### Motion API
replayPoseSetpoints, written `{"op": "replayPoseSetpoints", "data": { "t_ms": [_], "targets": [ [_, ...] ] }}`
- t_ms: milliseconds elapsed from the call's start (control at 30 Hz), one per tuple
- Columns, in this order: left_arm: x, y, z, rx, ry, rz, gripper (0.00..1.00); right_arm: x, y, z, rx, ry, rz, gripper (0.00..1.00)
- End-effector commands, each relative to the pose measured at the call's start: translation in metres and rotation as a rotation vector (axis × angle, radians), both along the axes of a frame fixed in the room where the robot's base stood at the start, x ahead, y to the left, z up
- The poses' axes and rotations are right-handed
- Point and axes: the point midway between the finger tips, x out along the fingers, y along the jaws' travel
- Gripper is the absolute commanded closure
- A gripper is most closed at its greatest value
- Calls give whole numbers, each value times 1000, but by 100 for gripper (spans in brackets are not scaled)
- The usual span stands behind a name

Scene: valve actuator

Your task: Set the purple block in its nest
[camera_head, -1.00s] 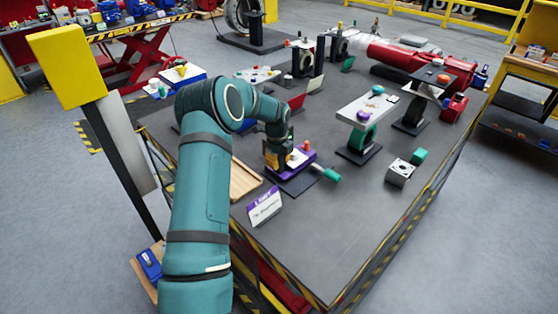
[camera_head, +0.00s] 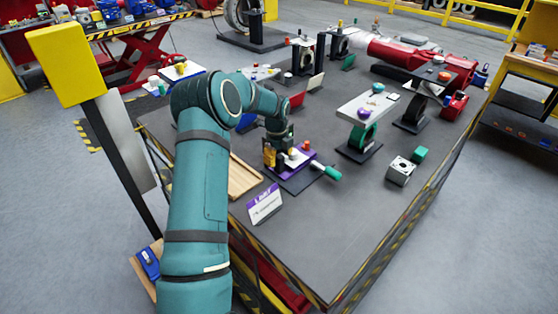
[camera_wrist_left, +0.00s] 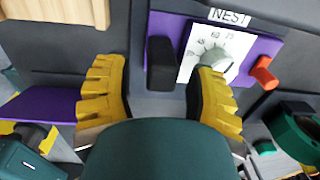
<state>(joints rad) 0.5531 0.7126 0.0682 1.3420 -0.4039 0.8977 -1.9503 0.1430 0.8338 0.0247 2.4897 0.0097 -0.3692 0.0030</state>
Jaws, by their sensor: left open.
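The purple block (camera_head: 291,165) sits on a dark plate on the table; its white dial face and an orange-red knob (camera_wrist_left: 264,73) show in the wrist view. A black upright bar (camera_wrist_left: 161,63) stands at its left end there. A white "NEST" label (camera_wrist_left: 228,15) is beside the block. My left gripper (camera_wrist_left: 160,98) is open, its yellow fingers apart, with the bar between and beyond them; I see no contact. In the head view the gripper (camera_head: 279,155) is over the block's left end and partly hides it. How fully the block is seated cannot be told. My right gripper is not in view.
A wooden tray (camera_head: 240,181) lies left of the block and a white-and-purple sign (camera_head: 265,204) stands in front. A green handle (camera_head: 332,173) sticks out to the right. A grey flanged part (camera_head: 401,172) and a raised white shelf (camera_head: 367,108) stand further right. The front table is clear.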

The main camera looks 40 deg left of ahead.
Motion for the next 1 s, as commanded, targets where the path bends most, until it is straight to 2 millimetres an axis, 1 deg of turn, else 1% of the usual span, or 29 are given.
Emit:
{"op": "replayPoseSetpoints", "data": {
  "t_ms": [33, 100, 300, 400, 500, 667, 1000],
  "targets": [
    [0, 1, 12, 3, -5, 0, 44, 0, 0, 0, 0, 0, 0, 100],
    [-1, 1, 27, 2, -5, 1, 44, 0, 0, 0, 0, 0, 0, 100],
    [-3, 1, 67, 2, -7, 1, 44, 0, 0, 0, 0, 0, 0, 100],
    [-4, 0, 82, 1, -6, 0, 44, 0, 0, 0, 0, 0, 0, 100],
    [-5, 0, 92, 2, -5, 0, 44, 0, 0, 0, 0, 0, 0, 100],
    [-6, 0, 100, 1, -3, 0, 44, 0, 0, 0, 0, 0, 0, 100],
    [-6, 0, 100, 1, -3, 0, 44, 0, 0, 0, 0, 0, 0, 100]
  ]
}}
